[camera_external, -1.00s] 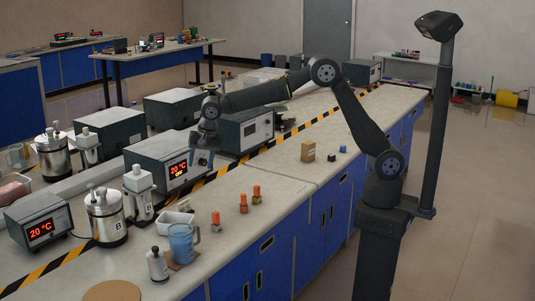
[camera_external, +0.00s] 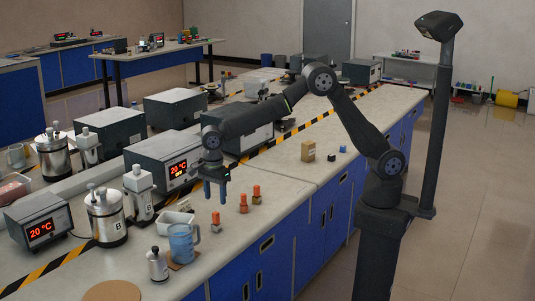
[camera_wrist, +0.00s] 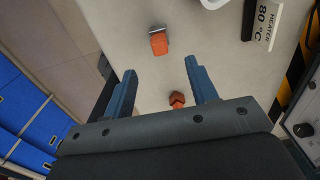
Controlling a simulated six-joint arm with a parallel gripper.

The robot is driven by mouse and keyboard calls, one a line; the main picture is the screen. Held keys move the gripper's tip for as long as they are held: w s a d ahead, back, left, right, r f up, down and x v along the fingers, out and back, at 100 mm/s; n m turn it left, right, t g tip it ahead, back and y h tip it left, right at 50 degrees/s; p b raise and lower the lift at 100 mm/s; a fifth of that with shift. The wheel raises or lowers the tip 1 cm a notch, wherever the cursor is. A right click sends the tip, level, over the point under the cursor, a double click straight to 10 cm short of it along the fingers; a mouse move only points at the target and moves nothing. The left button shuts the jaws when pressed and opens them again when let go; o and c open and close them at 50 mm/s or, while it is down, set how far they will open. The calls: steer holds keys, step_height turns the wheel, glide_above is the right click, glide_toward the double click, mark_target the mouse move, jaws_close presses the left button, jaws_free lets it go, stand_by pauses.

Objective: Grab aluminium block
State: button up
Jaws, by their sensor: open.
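A small block with a grey metallic base and an orange top (camera_external: 216,222), which looks like the aluminium block, stands upright on the bench beside the white tray. In the wrist view the orange-topped grey block (camera_wrist: 158,42) lies beyond my fingertips. My gripper (camera_external: 215,197) is open and empty, above the bench, pointing down.
A white tray (camera_external: 176,219), a blue jug (camera_external: 182,243) and a small bottle (camera_external: 157,265) stand to the left of the blocks. Heater units with displays (camera_external: 170,165) stand behind. Bench between is clear.

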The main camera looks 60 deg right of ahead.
mark_target(216, 212)
steer(key=f, duration=1)
steer(key=shift+a+f, duration=0.2)
steer(key=c, duration=1.1)
steer(key=shift+r, duration=0.1)
